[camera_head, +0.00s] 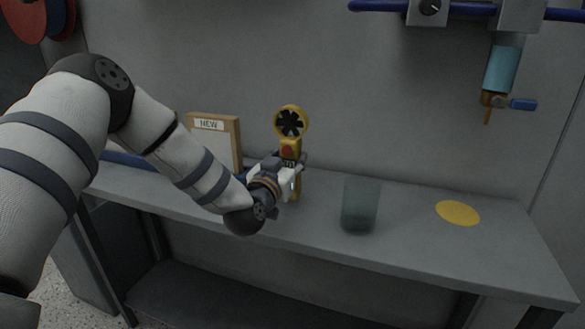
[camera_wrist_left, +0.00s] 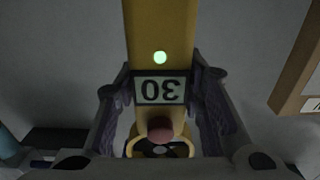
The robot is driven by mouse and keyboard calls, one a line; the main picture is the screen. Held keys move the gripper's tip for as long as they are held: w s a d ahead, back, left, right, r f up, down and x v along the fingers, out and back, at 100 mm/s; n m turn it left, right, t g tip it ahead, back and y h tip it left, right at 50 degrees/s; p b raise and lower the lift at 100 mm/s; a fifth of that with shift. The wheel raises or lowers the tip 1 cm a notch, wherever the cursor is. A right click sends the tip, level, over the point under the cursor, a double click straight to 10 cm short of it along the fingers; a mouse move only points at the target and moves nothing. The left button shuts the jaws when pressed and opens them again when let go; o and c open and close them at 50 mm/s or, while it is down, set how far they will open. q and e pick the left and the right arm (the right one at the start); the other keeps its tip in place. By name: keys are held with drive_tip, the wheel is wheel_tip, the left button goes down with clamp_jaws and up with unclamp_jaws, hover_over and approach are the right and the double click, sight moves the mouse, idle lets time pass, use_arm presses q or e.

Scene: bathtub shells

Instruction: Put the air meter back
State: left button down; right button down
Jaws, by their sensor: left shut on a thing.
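The air meter (camera_head: 290,123) is yellow, with a round black fan at its top and a red button below it. It stands upright over the grey bench, towards its back. My left gripper (camera_head: 291,170) is shut on its body. I cannot tell if its lower end touches the bench. In the left wrist view the air meter (camera_wrist_left: 160,30) is between the fingers of my left gripper (camera_wrist_left: 160,110). Its display reads 30, upside down, with a green light lit. My right gripper is not in view.
A framed board marked NEW (camera_head: 227,150) stands left of the meter on the bench (camera_head: 400,250). A translucent cup (camera_head: 359,205) and a yellow disc (camera_head: 457,213) are to the right. A blue-filled dispenser (camera_head: 502,65) hangs above the bench's right part.

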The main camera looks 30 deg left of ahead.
use_arm(q)
wheel_tip(320, 180, down, 2)
drive_tip(key=shift+r, duration=0.25)
drive_tip(key=c, duration=1.1)
unclamp_jaws()
drive_tip(key=shift+f, duration=0.15)
drive_tip(key=shift+o, duration=0.2)
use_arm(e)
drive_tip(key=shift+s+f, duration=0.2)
use_arm(q)
drive_tip(key=shift+s+r, duration=0.2)
drive_tip(key=p+v, duration=0.1)
drive_tip(key=v, duration=1)
drive_tip(key=shift+s+p, duration=0.3)
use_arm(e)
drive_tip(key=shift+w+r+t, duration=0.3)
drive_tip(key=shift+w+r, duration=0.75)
